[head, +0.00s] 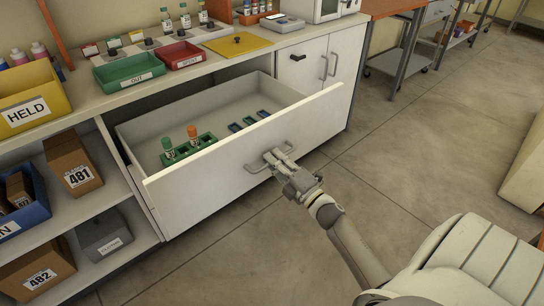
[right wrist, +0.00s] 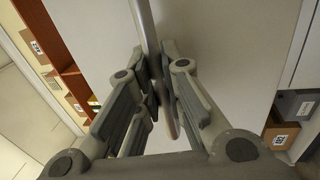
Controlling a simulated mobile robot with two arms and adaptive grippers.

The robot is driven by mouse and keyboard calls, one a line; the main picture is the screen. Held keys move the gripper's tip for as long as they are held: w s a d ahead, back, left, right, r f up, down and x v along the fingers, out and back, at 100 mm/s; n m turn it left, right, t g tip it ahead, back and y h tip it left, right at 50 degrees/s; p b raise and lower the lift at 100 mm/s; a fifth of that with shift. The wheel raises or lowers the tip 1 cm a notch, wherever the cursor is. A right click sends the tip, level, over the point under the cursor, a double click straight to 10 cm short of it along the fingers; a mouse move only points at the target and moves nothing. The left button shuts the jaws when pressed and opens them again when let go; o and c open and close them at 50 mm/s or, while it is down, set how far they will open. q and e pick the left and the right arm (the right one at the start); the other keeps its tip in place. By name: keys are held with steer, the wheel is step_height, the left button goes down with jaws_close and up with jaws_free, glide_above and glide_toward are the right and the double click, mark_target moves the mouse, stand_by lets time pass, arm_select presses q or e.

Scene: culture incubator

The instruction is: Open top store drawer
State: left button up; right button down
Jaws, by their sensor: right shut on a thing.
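The top store drawer (head: 235,155) is pulled well out from the white cabinet under the counter. The grey bar handle (head: 258,166) is on the drawer front. My right gripper (head: 278,157) is shut on the right part of the handle. In the right wrist view the handle (right wrist: 150,40) runs between the fingers of my right gripper (right wrist: 163,85), close to the drawer front (right wrist: 215,60). My left gripper is not in view.
The counter holds a green OUT tray (head: 128,71), a red tray (head: 181,54), a yellow board (head: 238,44) and a yellow HELD bin (head: 30,100). Shelves with boxes (head: 73,165) are at left. A cabinet door (head: 300,62) is right of the drawer. The floor (head: 440,140) at right is clear.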

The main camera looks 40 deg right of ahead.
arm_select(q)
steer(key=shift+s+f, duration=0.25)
arm_select(e)
steer(key=shift+s, duration=0.6)
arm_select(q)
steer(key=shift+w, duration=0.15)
arm_select(e)
steer(key=c, duration=1.5)
jaws_free()
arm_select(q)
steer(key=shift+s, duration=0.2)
arm_select(e)
steer(key=v, duration=1.2)
steer(key=shift+d, duration=0.1)
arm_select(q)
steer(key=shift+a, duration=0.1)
